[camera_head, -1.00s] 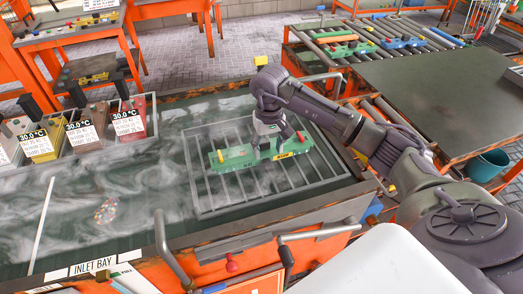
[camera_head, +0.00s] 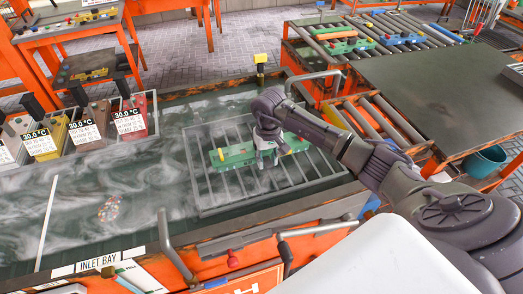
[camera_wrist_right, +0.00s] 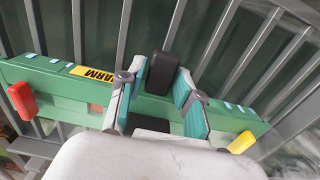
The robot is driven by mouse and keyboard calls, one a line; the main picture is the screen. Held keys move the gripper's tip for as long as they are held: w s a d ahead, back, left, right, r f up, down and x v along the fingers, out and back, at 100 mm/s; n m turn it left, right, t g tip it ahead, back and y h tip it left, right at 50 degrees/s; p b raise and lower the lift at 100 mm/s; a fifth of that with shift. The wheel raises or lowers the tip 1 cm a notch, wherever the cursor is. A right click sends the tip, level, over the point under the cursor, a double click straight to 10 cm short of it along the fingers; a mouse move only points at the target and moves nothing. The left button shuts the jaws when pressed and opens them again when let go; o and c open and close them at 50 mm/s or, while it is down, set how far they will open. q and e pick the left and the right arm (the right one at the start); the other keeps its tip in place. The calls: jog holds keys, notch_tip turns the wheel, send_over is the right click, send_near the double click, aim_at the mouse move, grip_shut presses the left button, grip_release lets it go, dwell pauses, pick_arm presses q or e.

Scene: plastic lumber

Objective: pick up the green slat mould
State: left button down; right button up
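The green slat mould (camera_head: 238,153) lies on the grey slatted rack (camera_head: 213,206) in the inlet bay. In the right wrist view the mould (camera_wrist_right: 45,98) runs across the picture, with a yellow WARM label, a red tab at the left end and a yellow tab at the right. A black upright grip block (camera_wrist_right: 162,72) stands at its middle. My right gripper (camera_head: 267,155) is down over the mould's middle in the head view. In the wrist view its teal-padded fingers (camera_wrist_right: 158,102) stand apart on either side of the block, with gaps visible. My left gripper is not in view.
Bins with 30.0 °C labels (camera_head: 84,132) stand along the bay's left. Grey handle bars (camera_head: 172,245) rise at the front edge. A roller conveyor (camera_head: 395,40) with coloured moulds is at the back right. A dark green table (camera_head: 440,95) lies to the right.

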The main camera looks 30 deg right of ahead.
grip_shut()
jog(key=shift+w+r, duration=0.1)
jog(key=shift+w, duration=0.05)
jog(key=shift+r, duration=0.1)
